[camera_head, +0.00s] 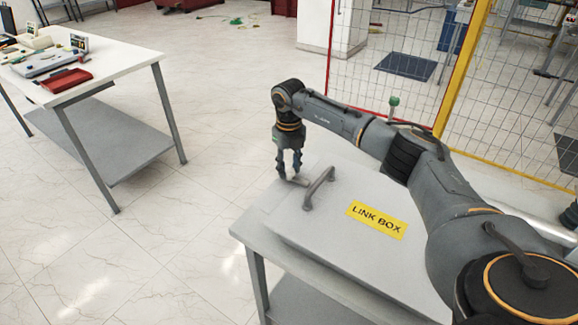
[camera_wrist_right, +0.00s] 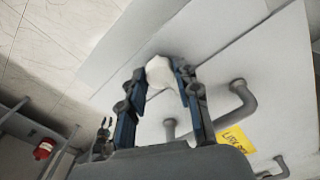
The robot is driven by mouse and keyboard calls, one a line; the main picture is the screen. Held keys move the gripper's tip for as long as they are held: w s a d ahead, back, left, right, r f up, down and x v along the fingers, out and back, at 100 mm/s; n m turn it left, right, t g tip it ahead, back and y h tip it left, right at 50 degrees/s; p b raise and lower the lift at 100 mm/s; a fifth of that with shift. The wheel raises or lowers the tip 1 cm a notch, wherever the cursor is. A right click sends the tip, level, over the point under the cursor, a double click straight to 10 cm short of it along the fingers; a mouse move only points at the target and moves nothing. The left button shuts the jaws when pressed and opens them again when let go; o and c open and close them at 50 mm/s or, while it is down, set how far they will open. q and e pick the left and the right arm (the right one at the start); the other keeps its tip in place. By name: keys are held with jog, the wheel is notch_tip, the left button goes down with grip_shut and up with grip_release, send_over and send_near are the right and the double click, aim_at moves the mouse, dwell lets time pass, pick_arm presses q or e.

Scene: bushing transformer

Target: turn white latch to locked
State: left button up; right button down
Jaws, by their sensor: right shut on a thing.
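The white latch (camera_wrist_right: 160,74) sits at the edge of the link box lid and shows between my right fingers in the right wrist view. In the head view only a small pale part of the latch (camera_head: 300,181) shows beside the fingertips. My right gripper (camera_head: 289,174) points down at the far left edge of the lid and is shut on the latch; its fingers also show in the right wrist view (camera_wrist_right: 161,78). The grey link box (camera_head: 330,245) has its lid flat, with a yellow "LINK BOX" label (camera_head: 376,219). My left gripper is not in view.
A grey handle (camera_head: 319,187) stands on the lid just right of my right gripper. A white table (camera_head: 115,65) with a red tray (camera_head: 66,80) stands at the left. A wire mesh fence (camera_head: 400,90) is behind my arm. Open floor lies between the tables.

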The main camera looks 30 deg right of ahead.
aim_at(289, 170)
dwell(0.3)
jog(key=c, duration=1)
grip_release()
jog(key=shift+o, duration=0.2)
notch_tip(289, 170, up, 12)
